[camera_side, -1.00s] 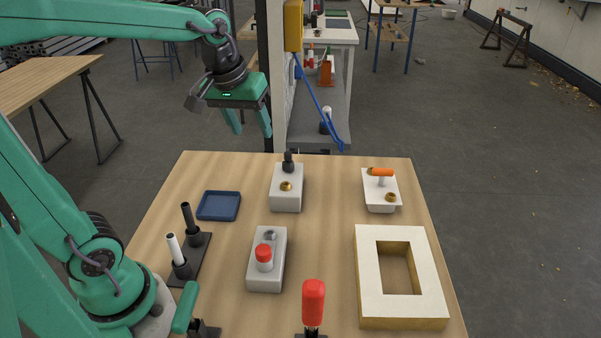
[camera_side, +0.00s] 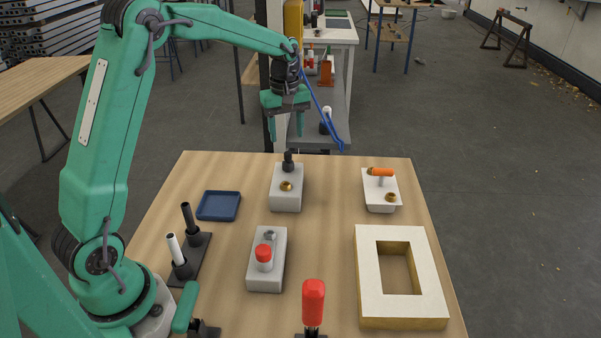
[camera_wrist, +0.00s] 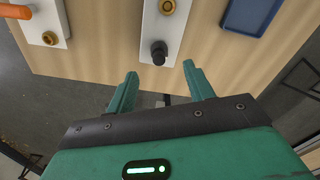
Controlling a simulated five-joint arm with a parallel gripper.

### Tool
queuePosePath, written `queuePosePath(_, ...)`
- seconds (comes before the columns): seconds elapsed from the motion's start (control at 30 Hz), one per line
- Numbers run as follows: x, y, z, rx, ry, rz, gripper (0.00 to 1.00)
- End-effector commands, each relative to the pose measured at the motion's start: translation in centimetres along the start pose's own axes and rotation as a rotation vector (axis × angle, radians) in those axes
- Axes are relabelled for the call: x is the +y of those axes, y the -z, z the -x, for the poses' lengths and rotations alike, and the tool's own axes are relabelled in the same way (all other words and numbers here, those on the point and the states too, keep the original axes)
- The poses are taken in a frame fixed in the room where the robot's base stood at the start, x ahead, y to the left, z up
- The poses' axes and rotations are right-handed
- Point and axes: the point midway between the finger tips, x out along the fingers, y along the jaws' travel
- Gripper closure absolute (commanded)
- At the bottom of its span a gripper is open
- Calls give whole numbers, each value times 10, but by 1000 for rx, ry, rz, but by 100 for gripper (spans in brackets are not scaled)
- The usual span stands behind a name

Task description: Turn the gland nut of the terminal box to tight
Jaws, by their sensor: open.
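A light grey box (camera_side: 285,204), which looks like the terminal box, stands at the back middle of the table. A black nut-like fitting (camera_side: 288,160) sticks up at its far end, and a brass nut (camera_side: 286,186) sits on its top. My gripper (camera_side: 286,136) is open and empty, above and a little beyond the black fitting. In the wrist view the black fitting (camera_wrist: 159,50) lies just ahead of the gap between my fingers (camera_wrist: 160,78), apart from both. I cannot tell how tight either nut is.
A blue tray (camera_side: 219,206) lies left of the box. A white box with an orange handle (camera_side: 381,172) stands to the right. Nearer are a box with a red cap (camera_side: 263,252), a red-handled clamp (camera_side: 313,301), black and white posts (camera_side: 174,248) and a hollow frame (camera_side: 370,270).

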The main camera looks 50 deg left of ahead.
Motion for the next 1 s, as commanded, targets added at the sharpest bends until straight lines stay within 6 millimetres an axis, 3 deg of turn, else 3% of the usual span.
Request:
queuePosePath(0.13,4,8,-11,-9,14,43,47)
queuePosePath(0.57,5,9,-20,-11,18,52,47)
queuePosePath(1.0,3,8,-69,-12,18,50,47)
